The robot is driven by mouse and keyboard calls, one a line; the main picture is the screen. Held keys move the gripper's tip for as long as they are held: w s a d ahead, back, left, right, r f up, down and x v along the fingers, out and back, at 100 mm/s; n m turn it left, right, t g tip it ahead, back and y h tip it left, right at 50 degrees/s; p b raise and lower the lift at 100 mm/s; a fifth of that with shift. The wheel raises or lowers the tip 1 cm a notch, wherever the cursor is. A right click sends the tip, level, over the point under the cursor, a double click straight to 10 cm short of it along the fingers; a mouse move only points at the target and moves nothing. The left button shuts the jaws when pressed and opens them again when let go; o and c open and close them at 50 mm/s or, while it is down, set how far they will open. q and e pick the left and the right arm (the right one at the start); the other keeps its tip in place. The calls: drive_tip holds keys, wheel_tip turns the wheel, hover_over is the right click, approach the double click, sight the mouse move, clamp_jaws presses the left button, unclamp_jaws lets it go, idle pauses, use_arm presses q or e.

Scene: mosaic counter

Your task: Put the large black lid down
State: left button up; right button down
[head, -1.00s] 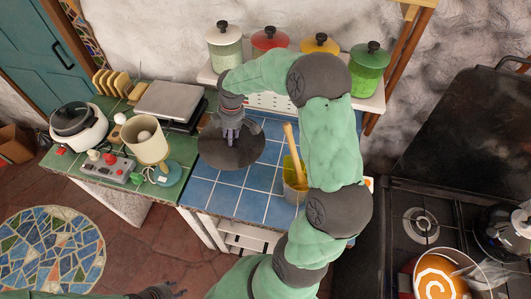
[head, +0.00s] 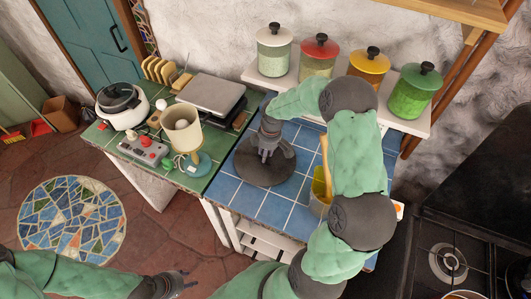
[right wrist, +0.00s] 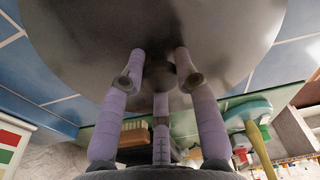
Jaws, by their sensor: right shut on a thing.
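The large black lid (head: 262,174) is a dark round disc over the left part of the blue-tiled counter. My right gripper (head: 265,153) is shut on its knob from above. In the right wrist view the lid's grey, shiny top (right wrist: 95,40) fills the upper part, with the fingers (right wrist: 160,75) around the knob. The lid looks roughly level; I cannot tell whether it touches the tiles. My left gripper (head: 182,283) is low in the head view, over the floor, away from the counter; its finger opening is unclear.
Several lidded jars line the back shelf (head: 334,97). Blue tiles (head: 270,210) in front are clear.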

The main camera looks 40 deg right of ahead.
drive_tip(key=c, duration=0.9)
unclamp_jaws()
drive_tip(key=shift+f, duration=0.1)
drive_tip(key=r, duration=0.4)
drive_tip(key=r+p, duration=0.1)
drive_tip(key=r, duration=0.3)
drive_tip(key=s+d+r, duration=0.1)
drive_tip(key=r, duration=0.3)
drive_tip(key=shift+r, duration=0.1)
